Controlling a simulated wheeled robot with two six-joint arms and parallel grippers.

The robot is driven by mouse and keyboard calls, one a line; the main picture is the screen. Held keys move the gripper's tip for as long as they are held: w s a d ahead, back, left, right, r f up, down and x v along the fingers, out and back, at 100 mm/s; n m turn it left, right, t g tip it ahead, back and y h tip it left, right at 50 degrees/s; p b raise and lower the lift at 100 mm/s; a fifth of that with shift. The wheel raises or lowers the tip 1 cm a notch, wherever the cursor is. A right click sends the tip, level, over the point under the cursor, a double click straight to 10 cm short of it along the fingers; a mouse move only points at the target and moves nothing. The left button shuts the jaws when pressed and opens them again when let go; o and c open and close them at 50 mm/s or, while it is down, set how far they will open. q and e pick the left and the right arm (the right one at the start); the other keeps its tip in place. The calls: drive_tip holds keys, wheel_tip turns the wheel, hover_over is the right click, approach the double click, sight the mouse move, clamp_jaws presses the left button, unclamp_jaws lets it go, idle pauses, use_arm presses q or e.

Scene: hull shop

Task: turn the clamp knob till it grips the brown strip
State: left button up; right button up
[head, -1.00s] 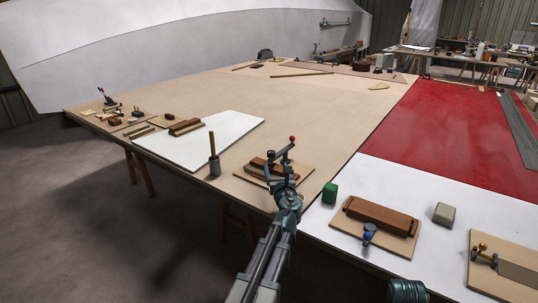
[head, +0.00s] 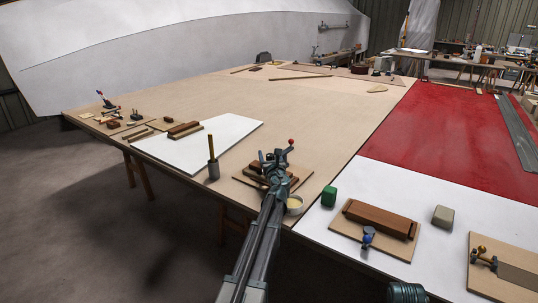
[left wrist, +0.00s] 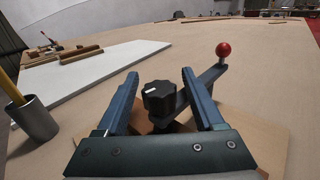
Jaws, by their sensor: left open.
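My left gripper (head: 273,160) is over the clamp near the table's front edge, and its open jaws show in the left wrist view (left wrist: 158,82). The black clamp knob (left wrist: 160,98) with a white mark shows between the two fingers, with a visible gap on each side. The clamp's arm (left wrist: 203,82) ends in a red ball (left wrist: 223,50), which also shows in the head view (head: 291,141). The brown strip (head: 255,168) lies on the clamp's board, partly hidden by my gripper. I cannot tell whether the clamp touches it.
A grey cup with a yellow-handled tool (head: 213,170) stands left of the clamp. A pale round tub (head: 295,204) stands right of my wrist. A green block (head: 329,196) and a board with a blue-knobbed clamp (head: 368,239) are farther right. The table's middle is clear.

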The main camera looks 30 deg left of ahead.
use_arm(q)
drive_tip(key=shift+w+a, duration=0.3)
drive_tip(key=shift+w, duration=0.1)
clamp_jaws()
